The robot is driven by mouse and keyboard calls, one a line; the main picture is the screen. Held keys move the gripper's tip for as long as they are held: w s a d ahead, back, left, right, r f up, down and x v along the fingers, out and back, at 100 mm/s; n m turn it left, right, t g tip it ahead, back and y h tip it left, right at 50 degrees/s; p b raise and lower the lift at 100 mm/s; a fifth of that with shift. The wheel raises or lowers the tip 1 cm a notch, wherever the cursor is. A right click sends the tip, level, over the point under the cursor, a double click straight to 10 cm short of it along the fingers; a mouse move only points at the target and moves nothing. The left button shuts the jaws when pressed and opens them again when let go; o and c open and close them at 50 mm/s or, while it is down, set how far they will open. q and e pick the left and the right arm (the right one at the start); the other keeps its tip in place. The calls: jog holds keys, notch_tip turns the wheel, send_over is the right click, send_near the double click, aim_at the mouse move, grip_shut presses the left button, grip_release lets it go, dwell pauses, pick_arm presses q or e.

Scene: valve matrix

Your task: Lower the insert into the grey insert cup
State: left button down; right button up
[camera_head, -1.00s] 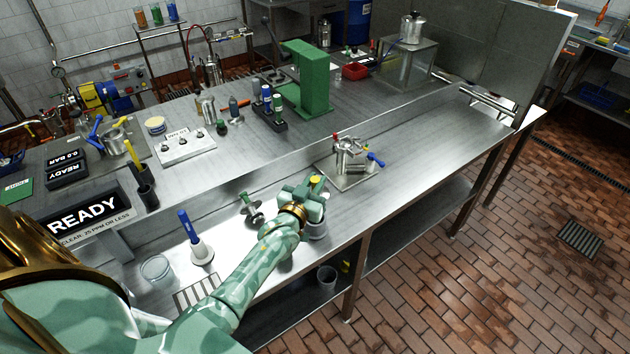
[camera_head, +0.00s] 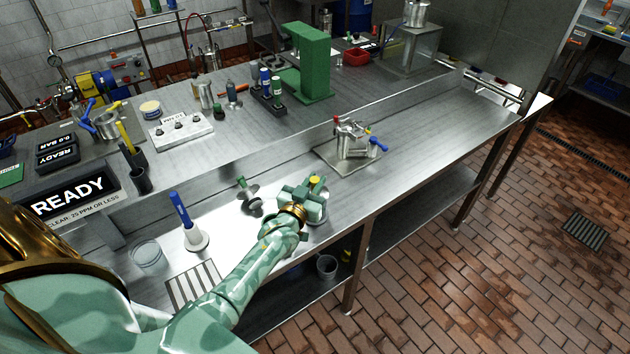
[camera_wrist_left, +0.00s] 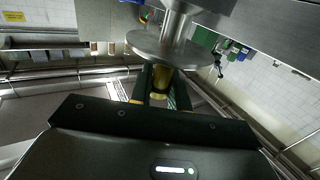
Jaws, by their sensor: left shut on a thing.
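My left gripper (camera_head: 314,192) is shut on the insert, whose yellow grip (camera_head: 316,181) shows between the fingers. The grey insert cup (camera_head: 318,217) shows only in part directly under the gripper at the bench's front edge. The gripper and arm hide much of it, so I cannot tell whether the insert touches it. My right gripper is not in view.
A metal valve body (camera_head: 352,139) stands on a plate to the right. The bench beyond it is clear.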

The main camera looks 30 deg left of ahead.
pick_arm(q)
jog(key=shift+f+b, duration=0.95)
jog(key=shift+f, duration=0.35)
